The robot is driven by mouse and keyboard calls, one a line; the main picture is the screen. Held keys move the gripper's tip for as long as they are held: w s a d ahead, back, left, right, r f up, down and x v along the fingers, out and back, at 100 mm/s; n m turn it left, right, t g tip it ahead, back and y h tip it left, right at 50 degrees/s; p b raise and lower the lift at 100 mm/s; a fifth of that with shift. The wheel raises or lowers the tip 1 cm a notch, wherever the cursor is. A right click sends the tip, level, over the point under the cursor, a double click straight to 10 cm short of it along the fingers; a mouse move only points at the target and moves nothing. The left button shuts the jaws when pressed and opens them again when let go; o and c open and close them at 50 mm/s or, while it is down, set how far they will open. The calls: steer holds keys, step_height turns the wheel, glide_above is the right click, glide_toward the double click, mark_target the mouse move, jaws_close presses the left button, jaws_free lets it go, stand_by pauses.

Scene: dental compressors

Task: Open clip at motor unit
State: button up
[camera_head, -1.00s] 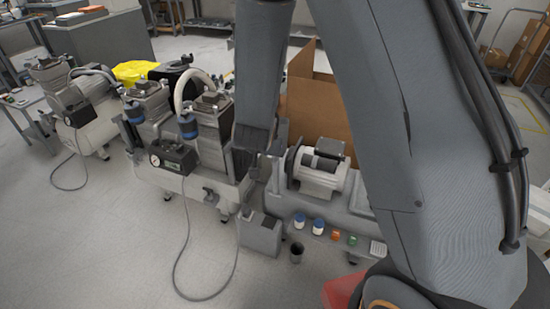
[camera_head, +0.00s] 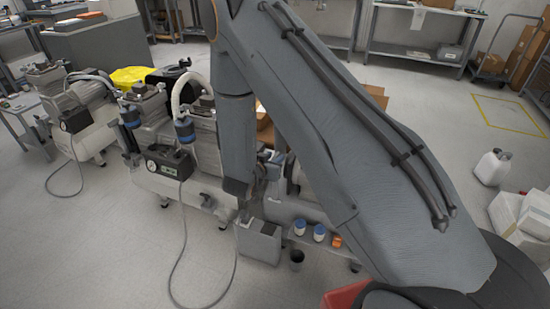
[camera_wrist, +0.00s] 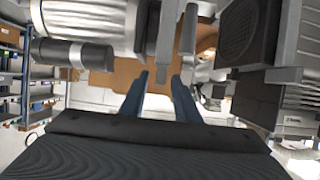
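In the head view my gripper (camera_head: 240,203) hangs low, at the right end of the middle compressor (camera_head: 168,188) and above a small grey box. My forearm hides most of the motor unit (camera_head: 293,178) to its right. In the wrist view my gripper (camera_wrist: 160,78) is open, its two blue-grey fingers apart with nothing between them. Pale upright metal bars (camera_wrist: 166,35) stand just beyond the fingertips. I cannot tell whether one of them is the clip. A dark ribbed housing (camera_wrist: 240,32) is at the right and a grey cylinder (camera_wrist: 75,53) at the left.
The small grey box (camera_head: 259,241), a dark cup (camera_head: 296,259) and a shelf with blue-and-white jars (camera_head: 319,233) stand low near my gripper. A hose loops on the floor. Another compressor (camera_head: 88,115) is at the left. Open floor lies in front and at the right.

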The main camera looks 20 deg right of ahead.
steer(key=shift+x, duration=0.8)
jaws_close()
